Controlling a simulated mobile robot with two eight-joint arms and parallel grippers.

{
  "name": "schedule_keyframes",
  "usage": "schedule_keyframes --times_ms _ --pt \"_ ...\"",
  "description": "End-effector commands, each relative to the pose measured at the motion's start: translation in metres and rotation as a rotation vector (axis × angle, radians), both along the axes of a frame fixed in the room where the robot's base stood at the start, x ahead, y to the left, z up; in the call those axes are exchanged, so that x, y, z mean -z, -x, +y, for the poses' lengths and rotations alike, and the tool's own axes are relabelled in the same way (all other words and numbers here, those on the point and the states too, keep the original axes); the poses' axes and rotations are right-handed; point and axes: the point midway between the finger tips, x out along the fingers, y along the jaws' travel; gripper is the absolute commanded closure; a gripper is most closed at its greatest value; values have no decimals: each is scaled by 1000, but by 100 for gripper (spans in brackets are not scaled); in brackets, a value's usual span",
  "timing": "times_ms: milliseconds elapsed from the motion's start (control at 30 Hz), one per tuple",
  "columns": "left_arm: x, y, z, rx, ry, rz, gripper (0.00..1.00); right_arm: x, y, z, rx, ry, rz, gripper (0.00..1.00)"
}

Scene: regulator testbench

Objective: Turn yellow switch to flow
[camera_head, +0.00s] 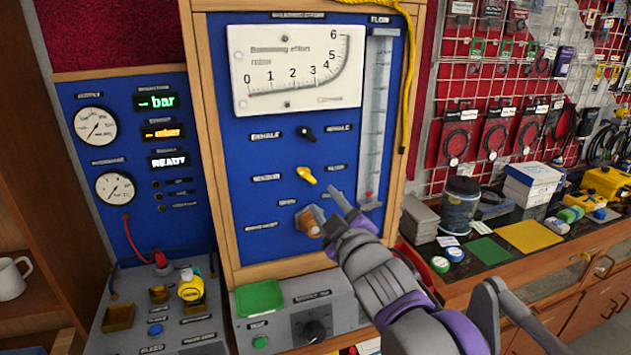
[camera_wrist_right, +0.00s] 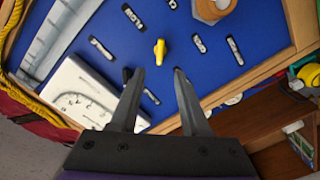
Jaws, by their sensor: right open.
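The yellow switch (camera_head: 306,175) sits on the blue panel below a black switch (camera_head: 307,134). In the head view its lever tilts, with one end toward the upper left and the other toward the lower right. Small labels flank it on both sides. My right gripper (camera_head: 326,205) is open and empty, in front of the panel to the lower right of the yellow switch. In the right wrist view the yellow switch (camera_wrist_right: 160,48) shows beyond the gap between the open fingers (camera_wrist_right: 160,74), apart from them. My left gripper is not in view.
An orange-brown knob (camera_head: 309,221) sits just below the yellow switch, close to my right fingers. A wooden frame (camera_head: 220,150) borders the panel. A clear vertical tube (camera_head: 376,120) and a hanging yellow rope (camera_head: 409,80) are at the right. A grey box (camera_head: 315,310) stands below.

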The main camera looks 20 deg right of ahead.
Motion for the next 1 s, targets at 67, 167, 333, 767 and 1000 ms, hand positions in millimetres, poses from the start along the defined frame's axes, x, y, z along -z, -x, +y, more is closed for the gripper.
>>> schedule_keyframes --times_ms 67,167,333,767,1000 --pt "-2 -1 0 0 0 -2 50 -1 -10 1 0 -2 0 54" --pt "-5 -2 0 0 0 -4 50 -1 -27 1 -1 -1 1 54" --pt "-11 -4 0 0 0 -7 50 -1 -59 2 0 -2 1 54" --pt "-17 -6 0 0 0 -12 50 0 -101 4 1 -2 2 54" --pt "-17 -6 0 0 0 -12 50 1 -102 4 1 -2 2 54"
